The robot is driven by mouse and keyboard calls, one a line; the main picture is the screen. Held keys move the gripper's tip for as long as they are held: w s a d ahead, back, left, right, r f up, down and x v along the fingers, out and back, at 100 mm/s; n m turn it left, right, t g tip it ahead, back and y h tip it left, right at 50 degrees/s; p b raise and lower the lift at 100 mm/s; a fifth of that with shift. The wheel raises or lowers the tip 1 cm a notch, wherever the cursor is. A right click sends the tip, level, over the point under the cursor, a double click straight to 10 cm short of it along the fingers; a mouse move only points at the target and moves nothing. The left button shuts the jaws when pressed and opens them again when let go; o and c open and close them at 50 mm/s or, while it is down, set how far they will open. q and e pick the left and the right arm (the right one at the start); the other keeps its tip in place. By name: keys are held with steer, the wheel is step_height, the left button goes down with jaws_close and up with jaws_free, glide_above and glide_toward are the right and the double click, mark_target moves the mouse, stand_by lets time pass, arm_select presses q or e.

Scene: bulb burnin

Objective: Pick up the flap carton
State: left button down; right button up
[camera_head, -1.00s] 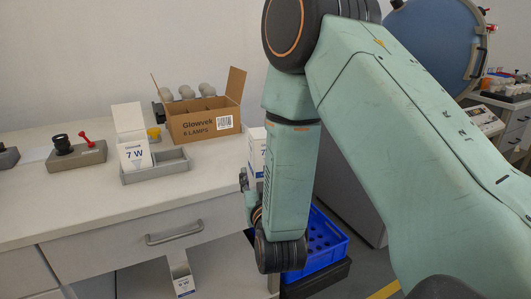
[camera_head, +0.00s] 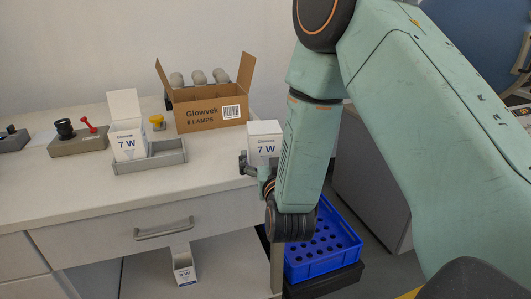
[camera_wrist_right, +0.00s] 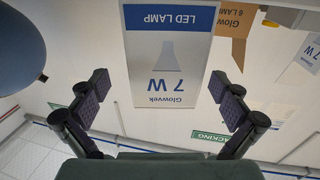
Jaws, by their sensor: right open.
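A white carton marked 7 W (camera_head: 264,143) stands upright near the right end of the worktop, partly behind my right arm. A second white 7 W carton (camera_head: 128,143) with a raised flap stands in a grey tray (camera_head: 168,158) further left. My right gripper (camera_head: 247,164) is close to the front left of the first carton. In the right wrist view, the blue-and-white LED lamp carton (camera_wrist_right: 166,60) appears upside down between the spread fingers of my right gripper (camera_wrist_right: 160,88). The fingers are open, with clear space at both sides of it. My left gripper is out of view.
An open brown Glowvek lamp box (camera_head: 208,112) stands behind the cartons. A dark fixture with a red lever (camera_head: 80,140) sits on the left. A small carton (camera_head: 184,270) is on the lower shelf. A blue crate (camera_head: 325,250) stands below on the right.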

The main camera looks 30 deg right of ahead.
steer(key=x, duration=0.1)
steer(key=b+x, duration=0.1)
steer(key=x, duration=0.2)
steer(key=shift+w+a, duration=0.2)
steer(key=shift+a, duration=0.1)
steer(key=shift+w+d, duration=0.3)
steer(key=shift+w, duration=0.1)
steer(key=shift+a+r, duration=0.1)
steer(key=shift+a, duration=0.1)
steer(key=shift+c, duration=0.5)
steer(key=shift+d, duration=0.1)
steer(key=c, duration=1)
steer(key=shift+o, duration=0.2)
